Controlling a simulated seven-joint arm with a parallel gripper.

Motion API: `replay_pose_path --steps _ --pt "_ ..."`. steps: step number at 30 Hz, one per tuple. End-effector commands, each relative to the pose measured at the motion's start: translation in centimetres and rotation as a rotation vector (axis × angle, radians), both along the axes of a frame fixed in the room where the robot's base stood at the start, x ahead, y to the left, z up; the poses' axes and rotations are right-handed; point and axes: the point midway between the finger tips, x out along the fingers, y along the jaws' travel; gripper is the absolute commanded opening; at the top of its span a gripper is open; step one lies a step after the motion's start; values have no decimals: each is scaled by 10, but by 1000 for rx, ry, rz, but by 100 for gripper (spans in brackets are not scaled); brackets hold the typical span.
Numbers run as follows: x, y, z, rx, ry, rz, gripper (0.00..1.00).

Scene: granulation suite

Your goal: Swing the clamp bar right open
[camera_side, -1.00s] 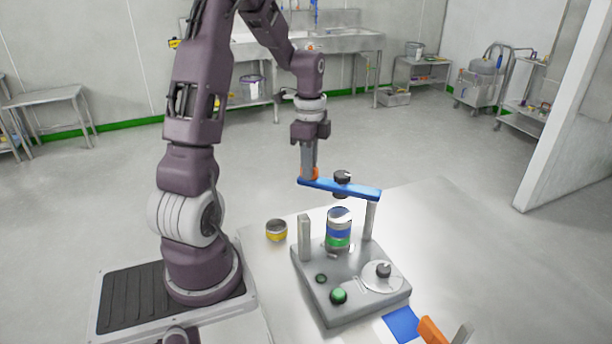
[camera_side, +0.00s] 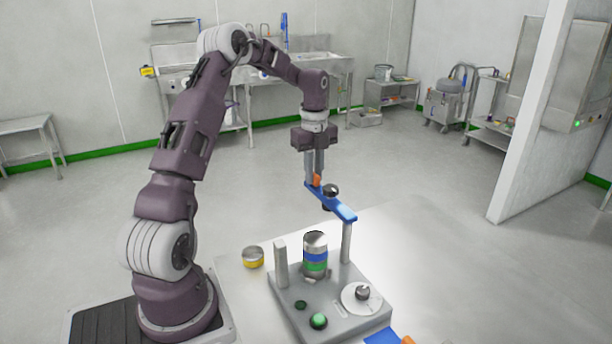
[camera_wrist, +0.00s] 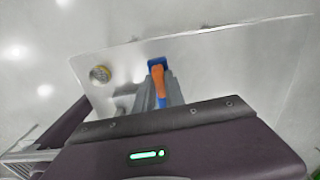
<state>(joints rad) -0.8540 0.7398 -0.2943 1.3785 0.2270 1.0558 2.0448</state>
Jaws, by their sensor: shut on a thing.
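The blue clamp bar (camera_side: 334,203) sits on top of the right post (camera_side: 346,243) of the grey fixture (camera_side: 325,306). It points away from the fixture toward the back, clear of the left post (camera_side: 281,264). A dark knob (camera_side: 330,190) is on the bar. My gripper (camera_side: 315,178) is shut on the orange handle at the bar's free end; the orange handle also shows in the wrist view (camera_wrist: 158,85). A can-like stack with blue and green bands (camera_side: 315,256) stands upright on the fixture, with no bar over it.
A small yellow-banded cup (camera_side: 253,257) stands on the table left of the fixture. A green button (camera_side: 318,321) and a round dial plate (camera_side: 361,298) are on the fixture. A blue patch (camera_side: 381,338) lies at the front. The table behind the fixture is clear.

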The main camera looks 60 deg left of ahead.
Motion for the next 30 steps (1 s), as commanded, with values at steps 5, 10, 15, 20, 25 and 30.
replay_pose_path --steps 5,10,15,20,25,30 --pt "8 -1 0 -1 -1 -45 0" --pt "11 -1 1 0 -2 -63 0" --pt "12 -1 1 0 -5 -66 0" --pt "12 -1 1 0 -7 -66 0" --pt "12 -1 1 0 -6 -65 36" --pt "11 -1 0 0 -3 -63 36"
